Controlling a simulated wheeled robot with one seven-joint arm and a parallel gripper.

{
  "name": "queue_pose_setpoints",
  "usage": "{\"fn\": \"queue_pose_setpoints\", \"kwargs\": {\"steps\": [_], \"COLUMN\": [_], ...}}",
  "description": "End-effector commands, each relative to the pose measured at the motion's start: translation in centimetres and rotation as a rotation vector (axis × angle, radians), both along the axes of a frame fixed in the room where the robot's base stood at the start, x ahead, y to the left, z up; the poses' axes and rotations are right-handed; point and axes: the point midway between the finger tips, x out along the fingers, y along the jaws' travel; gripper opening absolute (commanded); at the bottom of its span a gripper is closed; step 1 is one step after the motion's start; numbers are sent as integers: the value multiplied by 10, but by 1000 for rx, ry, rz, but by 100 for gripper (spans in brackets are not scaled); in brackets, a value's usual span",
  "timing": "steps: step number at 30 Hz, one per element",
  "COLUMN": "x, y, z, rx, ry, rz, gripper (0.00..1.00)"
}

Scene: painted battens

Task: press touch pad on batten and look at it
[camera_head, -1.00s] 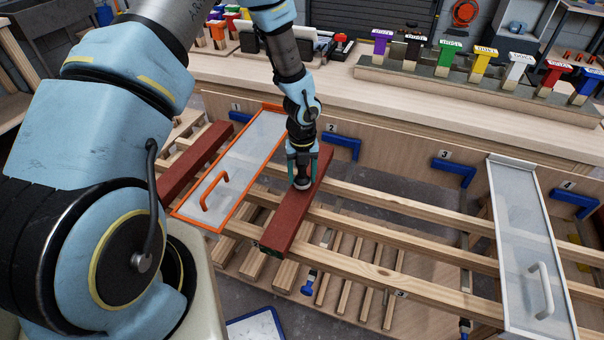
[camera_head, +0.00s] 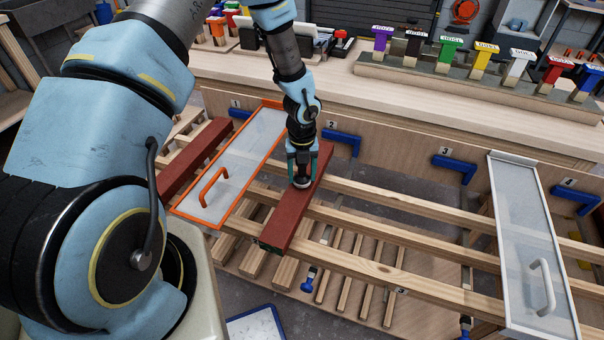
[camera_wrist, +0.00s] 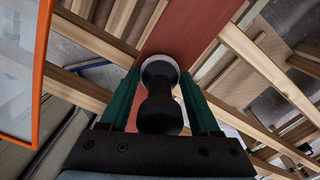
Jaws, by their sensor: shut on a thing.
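A dark red batten (camera_head: 281,228) lies across the pale wooden rails, just right of the orange-framed panel; it also fills the top middle of the wrist view (camera_wrist: 190,30). My gripper (camera_head: 301,170) is above it, pointing down, with green fingers. It is shut on the touch pad (camera_head: 301,184), which has a black, waisted grip and a pale round base in the wrist view (camera_wrist: 160,100). The pad is at the batten's top face and appears to touch it. Its underside and the paint beneath are hidden.
A white-framed panel (camera_head: 530,240) is at right. Bare rails (camera_head: 400,222) lie between. Coloured labelled handles (camera_head: 447,48) stand on the bench behind.

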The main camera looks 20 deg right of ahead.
Motion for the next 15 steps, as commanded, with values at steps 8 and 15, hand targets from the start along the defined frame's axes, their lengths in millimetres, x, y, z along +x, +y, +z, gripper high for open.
{"fn": "queue_pose_setpoints", "kwargs": {"steps": [8,15], "x": [0,0], "y": [0,0], "z": [-4,-7], "rx": [0,0], "ry": [0,0], "rz": [0,0], "gripper": [23,23]}}
